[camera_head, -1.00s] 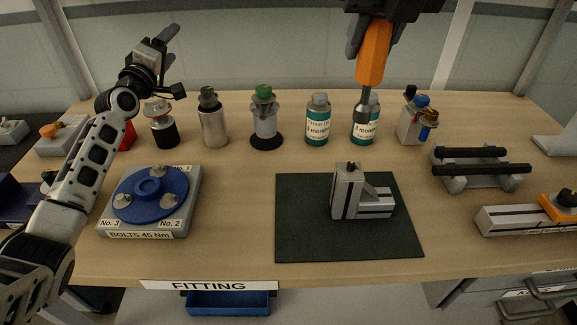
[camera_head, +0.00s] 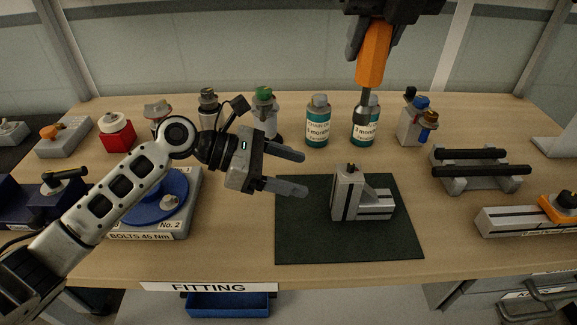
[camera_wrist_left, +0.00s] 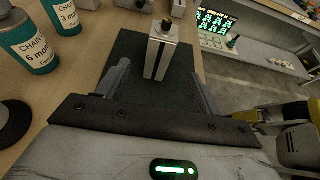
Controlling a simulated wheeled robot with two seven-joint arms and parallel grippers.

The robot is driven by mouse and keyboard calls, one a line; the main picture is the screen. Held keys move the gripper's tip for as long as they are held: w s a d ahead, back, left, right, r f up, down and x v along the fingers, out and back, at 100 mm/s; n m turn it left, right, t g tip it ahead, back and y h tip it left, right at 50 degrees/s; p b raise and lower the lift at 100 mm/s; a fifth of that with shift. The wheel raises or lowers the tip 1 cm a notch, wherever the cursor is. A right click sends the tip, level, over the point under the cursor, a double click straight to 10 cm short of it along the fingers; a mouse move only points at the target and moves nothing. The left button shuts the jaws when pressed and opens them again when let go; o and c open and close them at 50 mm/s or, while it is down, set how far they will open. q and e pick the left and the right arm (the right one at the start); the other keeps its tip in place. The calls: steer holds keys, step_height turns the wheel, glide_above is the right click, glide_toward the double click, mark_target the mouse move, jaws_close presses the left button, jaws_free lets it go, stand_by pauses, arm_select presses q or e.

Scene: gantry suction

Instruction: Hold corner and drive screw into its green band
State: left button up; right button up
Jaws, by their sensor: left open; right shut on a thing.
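The corner (camera_head: 359,195), a grey metal bracket of an upright and a foot, stands on the dark green mat (camera_head: 300,235). A small dark screw (camera_head: 351,168) with a brassy spot sits on top of its upright. My left gripper (camera_head: 297,172) is open and empty to the left of the corner, fingers pointing at it. In the left wrist view the corner (camera_wrist_left: 161,57) stands ahead between the open fingers, apart from them. My right gripper (camera_head: 372,28) is shut on an orange-handled screwdriver (camera_head: 374,55), its shaft pointing down above and behind the corner. A green band cannot be made out.
Bottles and canisters, among them two teal-labelled bottles (camera_head: 318,120), line the back. A blue round bolt fixture (camera_head: 160,195) is under my left arm. A black-railed stand (camera_head: 478,168) and a grey rail block (camera_head: 520,220) are right. The front mat is clear.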

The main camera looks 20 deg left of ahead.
mark_target(335, 183)
arm_select(q)
steer(key=x, duration=1.1)
steer(key=shift+w+d+f, duration=0.1)
steer(key=shift+d+f, duration=0.1)
steer(key=shift+d, duration=0.15)
steer(key=c, duration=0.3)
steer(key=shift+c, duration=0.2)
jaws_close()
arm_select(e)
steer(key=shift+a+f+n+g+y, duration=0.15)
steer(key=shift+f+n+y, duration=0.1)
steer(key=shift+f+n, duration=0.75)
steer(key=shift+f+n+g+y, duration=0.2)
steer(key=shift+f+n, duration=0.3)
steer(key=shift+f, duration=0.85)
